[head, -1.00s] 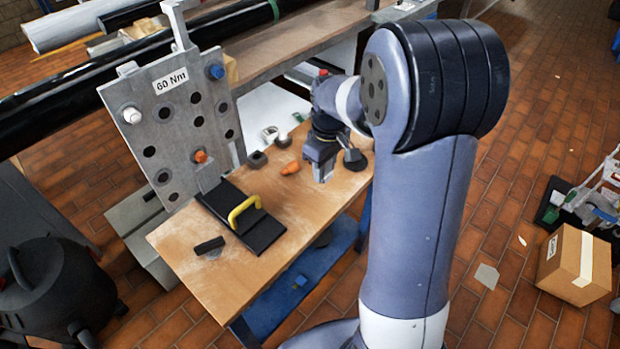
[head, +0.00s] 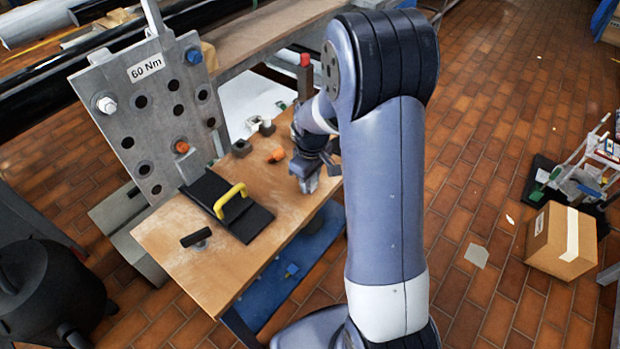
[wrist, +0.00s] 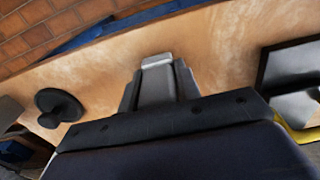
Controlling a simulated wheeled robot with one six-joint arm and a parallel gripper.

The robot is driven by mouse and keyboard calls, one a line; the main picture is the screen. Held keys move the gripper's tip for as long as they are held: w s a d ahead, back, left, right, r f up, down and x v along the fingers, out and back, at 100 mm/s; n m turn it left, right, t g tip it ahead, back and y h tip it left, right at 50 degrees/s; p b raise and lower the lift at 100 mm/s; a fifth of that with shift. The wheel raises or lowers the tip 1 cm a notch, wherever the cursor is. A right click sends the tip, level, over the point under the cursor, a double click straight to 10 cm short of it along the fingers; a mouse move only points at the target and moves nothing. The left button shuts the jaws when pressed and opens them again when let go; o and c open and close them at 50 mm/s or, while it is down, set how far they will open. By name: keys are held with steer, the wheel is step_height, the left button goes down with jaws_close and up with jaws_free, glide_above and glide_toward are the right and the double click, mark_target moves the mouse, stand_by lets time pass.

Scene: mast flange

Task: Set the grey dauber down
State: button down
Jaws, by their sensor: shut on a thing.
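My gripper (head: 306,184) is over the right part of the wooden bench top, near its front edge. In the wrist view the jaws (wrist: 159,82) are shut on a small piece with a light grey end, the grey dauber (wrist: 157,61). Most of the dauber is hidden by the jaws. I cannot tell whether its tip touches the wood. The bench top (head: 190,275) has bare wood around the gripper.
A black round-based piece (wrist: 60,106) stands beside the gripper. An orange piece (head: 277,155) lies behind it to the left. A black plate with a yellow handle (head: 230,204) and a black bar (head: 195,238) lie farther left. The upright grey flange plate (head: 150,112) stands behind.

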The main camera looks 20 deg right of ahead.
steer(key=shift+f, duration=0.15)
steer(key=c, duration=1)
jaws_free()
steer(key=shift+c, duration=0.2)
steer(key=r+p, duration=0.1)
steer(key=r, duration=0.5)
steer(key=r+p, duration=0.1)
steer(key=r, duration=0.5)
steer(key=shift+s+d+r, duration=0.15)
steer(key=shift+s+r, duration=0.05)
